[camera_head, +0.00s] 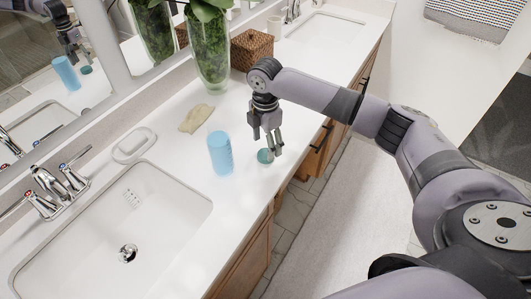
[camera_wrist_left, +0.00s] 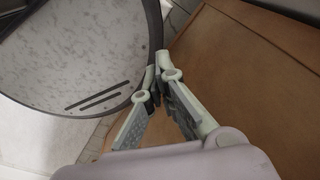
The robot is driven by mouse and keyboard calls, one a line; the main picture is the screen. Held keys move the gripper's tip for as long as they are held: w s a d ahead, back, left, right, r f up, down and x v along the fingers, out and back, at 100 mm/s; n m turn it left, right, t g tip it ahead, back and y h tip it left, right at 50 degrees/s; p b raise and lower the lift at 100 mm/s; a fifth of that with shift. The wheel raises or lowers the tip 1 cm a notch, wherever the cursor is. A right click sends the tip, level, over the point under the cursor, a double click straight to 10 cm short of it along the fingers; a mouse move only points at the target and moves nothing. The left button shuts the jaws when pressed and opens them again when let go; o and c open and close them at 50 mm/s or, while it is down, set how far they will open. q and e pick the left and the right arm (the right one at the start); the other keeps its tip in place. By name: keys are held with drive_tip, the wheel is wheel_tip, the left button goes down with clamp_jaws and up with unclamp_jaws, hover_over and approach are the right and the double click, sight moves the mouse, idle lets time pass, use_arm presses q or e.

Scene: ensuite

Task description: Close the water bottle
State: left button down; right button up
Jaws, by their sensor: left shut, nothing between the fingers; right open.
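A light blue water bottle (camera_head: 220,153) stands upright on the white counter, right of the near sink. A small teal cap (camera_head: 265,156) lies on the counter to its right, near the front edge. My right gripper (camera_head: 273,145) points down just above the cap, its fingers open; whether they touch the cap I cannot tell. My left gripper (camera_wrist_left: 165,84) shows only in the left wrist view, shut and empty, away from the bottle, by a wooden panel and a round grey surface. The bottle's top opening is hard to make out.
A soap dish (camera_head: 133,145), a beige cloth-like item (camera_head: 196,118) and a glass vase with a plant (camera_head: 209,55) stand along the back. A woven box (camera_head: 251,49) is behind my right gripper. The near sink (camera_head: 110,235) lies left of the bottle.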

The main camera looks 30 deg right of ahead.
sight(266, 150)
wheel_tip(266, 150, down, 2)
drive_tip(key=shift+s+f, duration=0.15)
drive_tip(key=shift+f, duration=0.1)
drive_tip(key=shift+f+p, duration=0.3)
drive_tip(key=shift+f, duration=0.2)
use_arm(q)
drive_tip(key=shift+w+r, duration=0.2)
drive_tip(key=shift+r, duration=0.35)
use_arm(e)
drive_tip(key=shift+c, duration=0.3)
drive_tip(key=c, duration=0.7)
